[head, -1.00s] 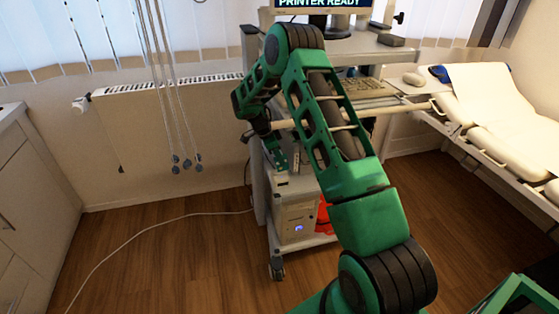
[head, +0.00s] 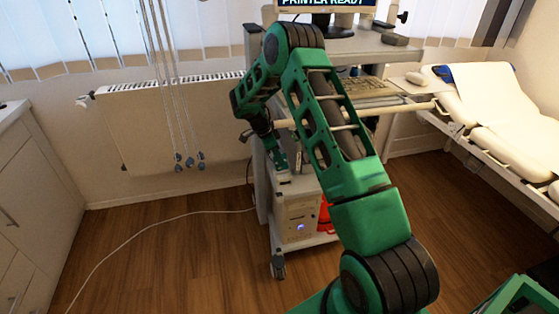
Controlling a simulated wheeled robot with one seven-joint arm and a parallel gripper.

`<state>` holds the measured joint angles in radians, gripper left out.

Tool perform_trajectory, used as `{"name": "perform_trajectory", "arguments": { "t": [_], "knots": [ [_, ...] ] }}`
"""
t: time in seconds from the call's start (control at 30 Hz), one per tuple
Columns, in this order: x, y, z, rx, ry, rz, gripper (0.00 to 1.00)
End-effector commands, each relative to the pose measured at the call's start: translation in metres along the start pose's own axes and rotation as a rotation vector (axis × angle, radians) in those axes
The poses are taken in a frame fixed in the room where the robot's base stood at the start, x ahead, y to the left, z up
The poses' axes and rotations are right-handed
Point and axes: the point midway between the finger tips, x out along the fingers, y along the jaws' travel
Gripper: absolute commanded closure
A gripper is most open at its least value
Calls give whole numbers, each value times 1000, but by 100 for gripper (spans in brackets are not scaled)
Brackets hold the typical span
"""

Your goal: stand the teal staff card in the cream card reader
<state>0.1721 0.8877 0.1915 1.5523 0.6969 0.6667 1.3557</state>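My gripper (head: 281,167) points down at the left side of the grey trolley (head: 261,185), just above a pale surface over the computer tower. It is small and dark in this view, and I cannot tell whether its fingers are open or shut. I cannot make out the teal staff card, in the gripper or elsewhere. I cannot clearly identify the cream card reader; the area around the fingertips is small and partly hidden by my green arm, which crosses the middle of the view.
The trolley carries a monitor (head: 327,4), a keyboard (head: 364,87) and a computer tower (head: 298,217). An examination couch (head: 502,120) stands at right, a radiator (head: 140,125) behind left, and cabinets (head: 25,200) at left. A white cable (head: 150,228) crosses the open floor.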

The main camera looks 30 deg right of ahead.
Motion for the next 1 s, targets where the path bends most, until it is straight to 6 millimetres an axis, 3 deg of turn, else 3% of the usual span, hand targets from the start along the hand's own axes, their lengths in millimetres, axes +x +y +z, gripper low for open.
{"name": "perform_trajectory", "arguments": {
  "t": [1.0],
  "knots": [
    [6,0,3,0,0,0,100]
  ]
}}
